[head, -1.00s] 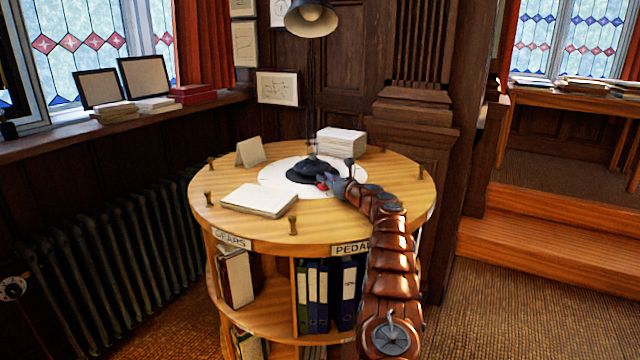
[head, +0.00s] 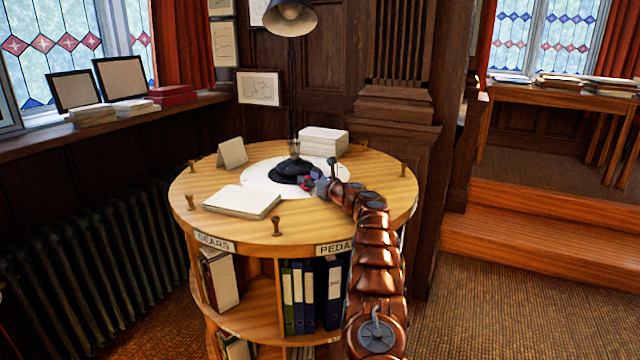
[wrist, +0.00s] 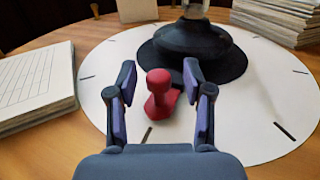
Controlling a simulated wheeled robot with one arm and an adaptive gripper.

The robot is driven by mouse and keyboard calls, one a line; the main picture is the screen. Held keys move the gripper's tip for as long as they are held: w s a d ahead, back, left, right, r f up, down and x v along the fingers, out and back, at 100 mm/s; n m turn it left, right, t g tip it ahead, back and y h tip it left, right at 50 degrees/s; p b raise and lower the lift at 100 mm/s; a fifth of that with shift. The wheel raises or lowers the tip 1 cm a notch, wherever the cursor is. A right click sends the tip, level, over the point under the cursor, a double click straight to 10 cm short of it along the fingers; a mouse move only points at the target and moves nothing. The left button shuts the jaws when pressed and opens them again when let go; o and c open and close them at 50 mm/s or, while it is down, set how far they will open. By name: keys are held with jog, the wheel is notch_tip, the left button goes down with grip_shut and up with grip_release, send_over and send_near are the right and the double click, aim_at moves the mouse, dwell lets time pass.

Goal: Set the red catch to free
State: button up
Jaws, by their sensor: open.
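The red catch (wrist: 160,94) is a small knob on a red foot at the near edge of a black domed base (wrist: 194,45). In the wrist view it stands between my gripper's (wrist: 158,88) two spread fingers, and neither finger visibly touches it. The base sits on a white disc with dark tick marks (wrist: 104,62). In the head view the base (head: 292,170) is at the middle of the round table, and my gripper (head: 312,183) reaches it from the right. The catch shows there only as a small red spot (head: 303,184).
The round wooden table (head: 240,228) has several short pegs around its rim. A paper pad (head: 240,203) lies front left, a folded card (head: 232,152) stands at the back left, and a paper stack (head: 323,140) lies behind.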

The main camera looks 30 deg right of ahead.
aim_at(309, 177)
jog(key=shift+s+d, duration=0.25)
jog(key=shift+s, duration=1.3)
jog(key=shift+s+d, duration=0.2)
jog(key=shift+s, duration=1.2)
jog(key=shift+s+d, duration=0.2)
jog(key=shift+s, duration=1.25)
jog(key=shift+s+d, duration=0.2)
jog(key=shift+s, duration=1.2)
